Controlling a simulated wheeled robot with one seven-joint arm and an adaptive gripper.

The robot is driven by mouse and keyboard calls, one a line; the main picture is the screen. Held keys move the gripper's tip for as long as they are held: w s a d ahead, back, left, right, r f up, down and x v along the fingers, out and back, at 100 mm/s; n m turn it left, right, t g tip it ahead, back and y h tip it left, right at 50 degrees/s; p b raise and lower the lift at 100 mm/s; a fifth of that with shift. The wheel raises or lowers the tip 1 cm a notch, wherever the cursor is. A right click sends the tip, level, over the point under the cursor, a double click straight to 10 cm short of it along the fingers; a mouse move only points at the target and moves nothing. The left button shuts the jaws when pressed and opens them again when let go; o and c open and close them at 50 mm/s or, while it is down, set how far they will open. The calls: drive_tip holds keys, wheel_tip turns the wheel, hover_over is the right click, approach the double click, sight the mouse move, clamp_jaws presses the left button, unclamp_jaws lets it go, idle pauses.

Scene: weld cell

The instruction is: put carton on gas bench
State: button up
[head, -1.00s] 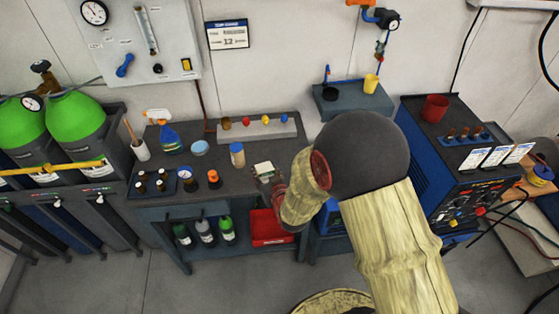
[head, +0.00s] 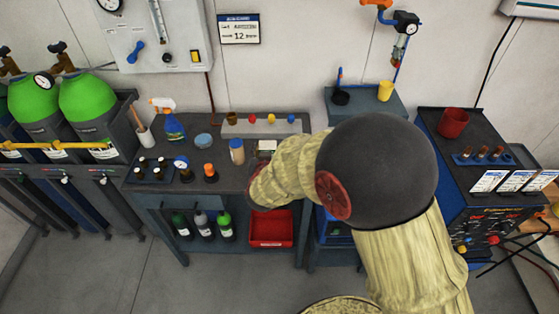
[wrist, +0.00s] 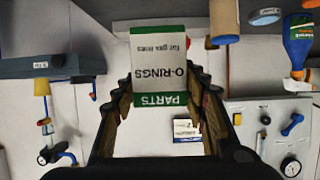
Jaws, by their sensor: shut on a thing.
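The carton (wrist: 160,65), white with green ends and printed "O-RINGS" and "PARTS", is between the two fingers of my gripper (wrist: 158,105) in the wrist view. My gripper is shut on it. In the head view a small part of the carton (head: 267,146) shows beyond my arm, and my arm hides most of the gripper. The gas bench (head: 220,170) has a dark top with bottles on it. The carton appears at the right part of this top, right of a capped jar (head: 237,151). I cannot tell whether it touches the bench.
A spray bottle (head: 173,127), a blue-lidded tub (head: 203,141), a tray of small bottles (head: 158,172) and a rack with coloured knobs (head: 265,128) crowd the bench. A red bin (head: 270,229) is below. Right stand a shelf with a yellow cup (head: 385,91) and a welder (head: 465,190).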

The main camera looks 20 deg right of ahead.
drive_tip(key=shift+w+d+f+b, duration=0.9)
drive_tip(key=shift+d+f, duration=0.35)
drive_tip(key=shift+f, duration=0.6)
drive_tip(key=shift+w+d+f+b, duration=0.75)
drive_tip(key=shift+w+d+f, duration=0.4)
drive_tip(key=shift+f, duration=0.65)
drive_tip(key=shift+w+d+f+b, duration=0.9)
drive_tip(key=shift+d+f, duration=0.4)
drive_tip(key=shift+f, duration=0.55)
drive_tip(key=shift+f, duration=0.15)
drive_tip(key=o, duration=1.2)
